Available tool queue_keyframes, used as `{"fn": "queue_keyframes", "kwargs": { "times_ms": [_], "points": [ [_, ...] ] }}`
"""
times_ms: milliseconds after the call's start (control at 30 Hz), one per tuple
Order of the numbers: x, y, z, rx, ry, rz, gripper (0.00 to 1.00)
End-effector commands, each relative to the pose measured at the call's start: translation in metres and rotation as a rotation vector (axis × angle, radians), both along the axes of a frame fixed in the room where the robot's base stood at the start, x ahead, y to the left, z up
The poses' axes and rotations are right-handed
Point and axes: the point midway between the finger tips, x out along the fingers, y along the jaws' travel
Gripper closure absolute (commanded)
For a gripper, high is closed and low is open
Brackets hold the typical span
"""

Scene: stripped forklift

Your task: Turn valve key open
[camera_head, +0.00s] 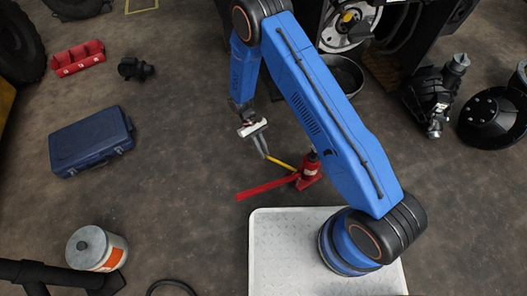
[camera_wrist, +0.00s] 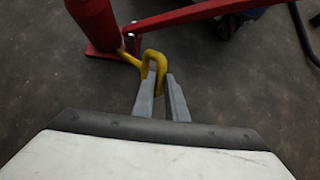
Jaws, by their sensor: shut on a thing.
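The yellow valve key (camera_head: 283,164) sticks out from the low part of a red bottle jack (camera_head: 309,168) on the floor. In the wrist view the key's looped end (camera_wrist: 153,58) is at my gripper's fingertips (camera_wrist: 161,78), and its shaft runs left to the jack's base (camera_wrist: 108,50). My gripper (camera_head: 265,155) is shut on the looped end of the key, pointing down to the floor left of the jack. The jack's red cylinder (camera_wrist: 94,20) is upright. The valve itself is too small to make out.
The jack's long red lever (camera_head: 264,188) reaches left from it, close below my gripper; it also crosses the top of the wrist view (camera_wrist: 190,14). A blue case (camera_head: 91,142) and a metal can (camera_head: 97,249) stand left. Floor between them and the jack is clear.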

Motion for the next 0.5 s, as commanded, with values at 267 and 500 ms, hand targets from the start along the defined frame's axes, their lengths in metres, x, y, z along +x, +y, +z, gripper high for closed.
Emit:
{"fn": "queue_keyframes", "kwargs": {
  "times_ms": [267, 500],
  "points": [
    [0.0024, 0.0021, -0.0025, 0.014, 0.123, 0.105, 1.00],
    [0.0030, 0.0025, -0.0031, 0.018, 0.176, 0.151, 1.00]
  ]
}}
